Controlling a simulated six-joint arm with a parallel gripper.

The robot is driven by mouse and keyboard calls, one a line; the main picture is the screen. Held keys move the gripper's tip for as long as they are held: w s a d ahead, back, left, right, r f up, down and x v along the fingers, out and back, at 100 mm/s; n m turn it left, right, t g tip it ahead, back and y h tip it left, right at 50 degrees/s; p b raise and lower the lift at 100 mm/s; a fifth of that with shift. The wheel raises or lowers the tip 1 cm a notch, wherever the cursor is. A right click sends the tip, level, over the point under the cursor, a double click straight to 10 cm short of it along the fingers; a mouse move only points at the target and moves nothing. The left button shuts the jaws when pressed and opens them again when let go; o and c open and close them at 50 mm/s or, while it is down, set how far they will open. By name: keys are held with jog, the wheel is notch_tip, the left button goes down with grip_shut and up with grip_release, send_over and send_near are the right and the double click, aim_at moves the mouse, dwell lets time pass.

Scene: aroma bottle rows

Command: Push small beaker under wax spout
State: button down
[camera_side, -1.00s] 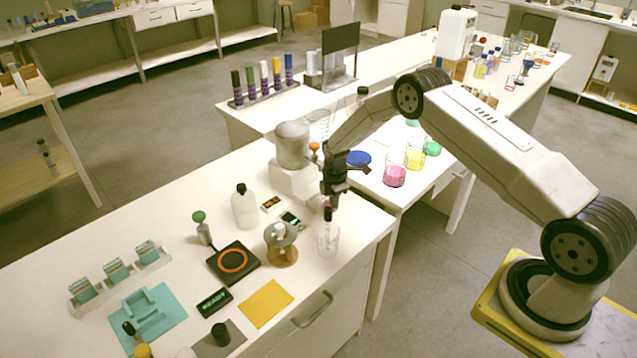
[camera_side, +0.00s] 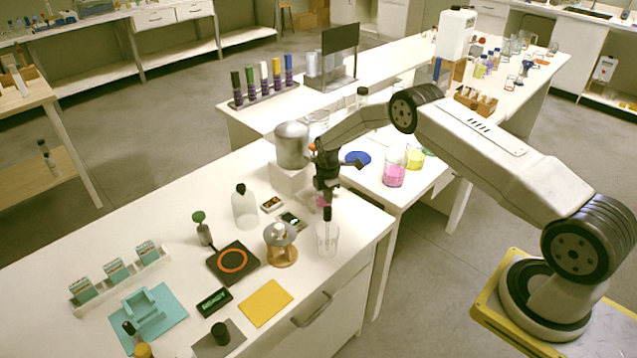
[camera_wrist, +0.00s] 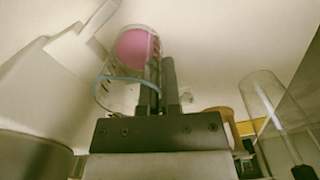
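The small beaker with pink contents (camera_side: 321,202) stands on the near table, partly hidden by my gripper (camera_side: 327,200). In the wrist view the beaker (camera_wrist: 131,48) is just beyond and left of the fingertips (camera_wrist: 161,62). The fingers are together with only a thin gap, with nothing seen held between them; they look in contact with or very close to the beaker's side. The wax melter, a grey pot (camera_side: 291,143) on a white base (camera_side: 287,178), stands behind and left of the beaker. Its spout cannot be made out clearly.
A clear beaker (camera_side: 328,242) with a dark-topped item stands in front of my gripper. A wooden-based stand (camera_side: 281,250), a clear bottle (camera_side: 244,210) and small modules (camera_side: 290,220) are to the left. Pink (camera_side: 393,175) and yellow beakers stand on the other table.

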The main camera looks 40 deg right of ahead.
jog(key=shift+w, duration=0.45)
jog(key=c, duration=0.7)
grip_release()
jog(key=shift+c, duration=0.2)
jog(key=shift+r, duration=0.2)
jog(key=shift+w+r, duration=0.15)
jog(key=shift+r, duration=0.4)
notch_tip(320, 180, up, 6)
jog(key=s, duration=0.1)
jog(key=shift+r, duration=0.2)
